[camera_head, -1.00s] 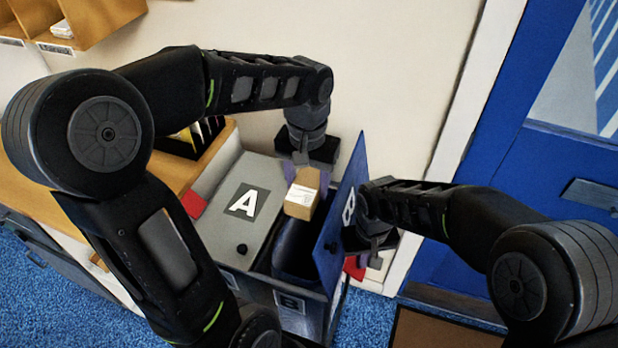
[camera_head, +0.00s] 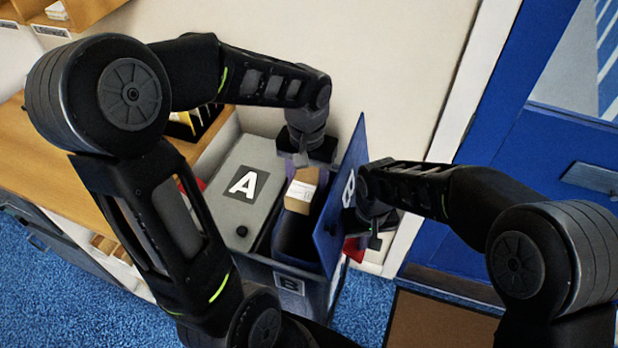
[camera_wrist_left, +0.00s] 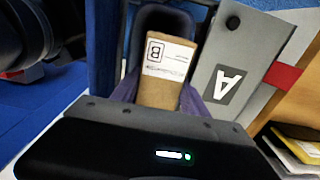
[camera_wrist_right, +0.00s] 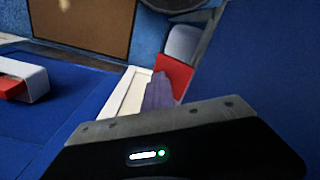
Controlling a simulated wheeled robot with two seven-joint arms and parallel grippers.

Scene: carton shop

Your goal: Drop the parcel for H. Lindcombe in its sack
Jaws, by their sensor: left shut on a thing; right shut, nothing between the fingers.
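The parcel is a small brown carton (camera_head: 299,196) with a white label. In the left wrist view the parcel (camera_wrist_left: 167,72) shows a boxed B on its label; the name is too small to read. My left gripper (camera_head: 303,172) is shut on it, holding it at the mouth of the open bin B (camera_head: 291,279). A dark sack (camera_head: 294,236) lines that bin. The blue lid (camera_head: 334,205) marked B stands raised to the right of the opening. My right gripper (camera_head: 362,228) is shut and empty at the lid's outer side; whether it touches the lid is unclear.
Bin A's grey lid (camera_head: 249,190) is closed, directly left of the opening. A wooden counter (camera_head: 85,170) lies further left. A blue door (camera_head: 520,200) and a brown mat (camera_head: 435,322) are at the right.

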